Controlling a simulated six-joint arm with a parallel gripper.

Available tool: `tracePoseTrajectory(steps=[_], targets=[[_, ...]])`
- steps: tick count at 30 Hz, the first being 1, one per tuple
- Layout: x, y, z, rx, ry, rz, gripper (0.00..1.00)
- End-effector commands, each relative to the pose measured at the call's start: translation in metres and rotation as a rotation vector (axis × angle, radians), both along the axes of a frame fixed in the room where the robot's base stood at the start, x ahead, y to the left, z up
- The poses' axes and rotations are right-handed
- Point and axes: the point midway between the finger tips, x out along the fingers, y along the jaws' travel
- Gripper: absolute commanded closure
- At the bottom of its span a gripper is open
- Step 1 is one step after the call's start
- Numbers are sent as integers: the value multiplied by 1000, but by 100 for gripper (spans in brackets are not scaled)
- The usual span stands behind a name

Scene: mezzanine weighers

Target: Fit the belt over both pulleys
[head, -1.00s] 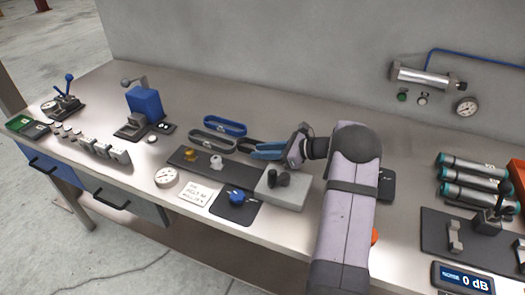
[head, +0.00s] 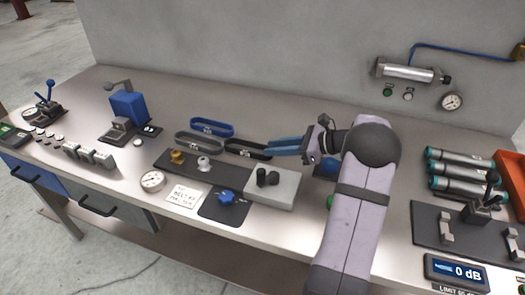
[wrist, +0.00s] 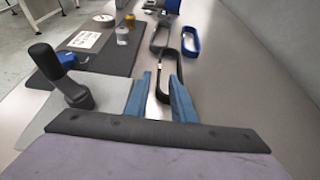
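A black belt (head: 235,151) lies on the table right of a grey belt (head: 190,148) and a blue belt (head: 230,133). The wrist view shows the black belt (wrist: 180,92) too, its near end by my fingertips. A brass pulley (head: 178,157) and a silver pulley (head: 204,162) stand on a dark plate (head: 228,175); both pulleys are bare of any belt. My gripper (head: 272,149) has blue fingers, spread apart, at the black belt's right end. In the wrist view a gap shows between the fingers (wrist: 158,95); I see no clear grip on the belt.
A blue knob (head: 226,197) sits on a dark pad, beside a printed card (head: 184,196) and a round gauge (head: 152,181). Teal-ended cylinders (head: 465,170) lie at the right.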

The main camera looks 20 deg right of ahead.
Motion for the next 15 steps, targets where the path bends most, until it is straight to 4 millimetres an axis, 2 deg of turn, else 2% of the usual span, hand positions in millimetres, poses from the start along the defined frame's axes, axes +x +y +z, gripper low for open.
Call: tracePoseTrajectory(steps=[4,11,15], targets=[[-12,-13,6,-2,0,-1,77],[-19,-18,11,0,0,0,77],[-19,-19,11,0,0,1,44]])
